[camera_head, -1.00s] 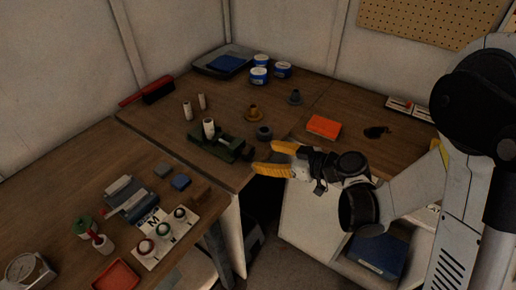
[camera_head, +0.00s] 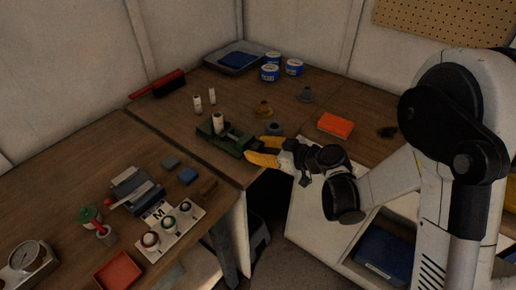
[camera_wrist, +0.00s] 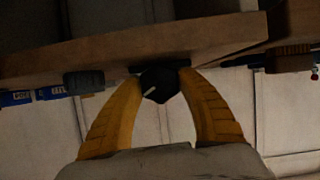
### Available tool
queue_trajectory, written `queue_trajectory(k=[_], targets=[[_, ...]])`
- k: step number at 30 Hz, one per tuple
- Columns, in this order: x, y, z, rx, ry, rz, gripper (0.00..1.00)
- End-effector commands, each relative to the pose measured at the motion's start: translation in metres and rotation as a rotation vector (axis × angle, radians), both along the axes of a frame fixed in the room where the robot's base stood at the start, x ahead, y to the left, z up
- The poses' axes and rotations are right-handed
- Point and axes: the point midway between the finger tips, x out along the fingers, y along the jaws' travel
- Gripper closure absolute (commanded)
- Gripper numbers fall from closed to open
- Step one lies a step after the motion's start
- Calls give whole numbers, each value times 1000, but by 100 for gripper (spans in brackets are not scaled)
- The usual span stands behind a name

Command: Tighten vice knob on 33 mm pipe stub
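The green vice (camera_head: 222,139) stands near the front edge of the wooden bench in the head view. A white pipe stub (camera_head: 218,123) stands upright in it. The vice's black knob (camera_wrist: 159,84) has a pale line across its face and shows in the wrist view. My gripper (camera_head: 256,150) is at the knob end of the vice. Its two yellow fingers lie on either side of the knob in the wrist view (camera_wrist: 161,86), with their tips very near or touching it. I cannot tell whether they press on it.
Two more white stubs (camera_head: 204,99) stand behind the vice. A grey ring-like part (camera_head: 274,129) and a brass-coloured part (camera_head: 264,109) stand close by. An orange box (camera_head: 335,125) lies to the right. Blue-labelled tins (camera_head: 270,73) stand at the back.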

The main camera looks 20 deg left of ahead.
Motion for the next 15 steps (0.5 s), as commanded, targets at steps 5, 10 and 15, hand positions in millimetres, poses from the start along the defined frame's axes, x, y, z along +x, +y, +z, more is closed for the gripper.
queue_trajectory(k=[5,10,15], targets=[[1,-1,-2,32,73,-1,86],[1,-1,-2,94,225,0,86],[1,0,0,100,245,1,86]])
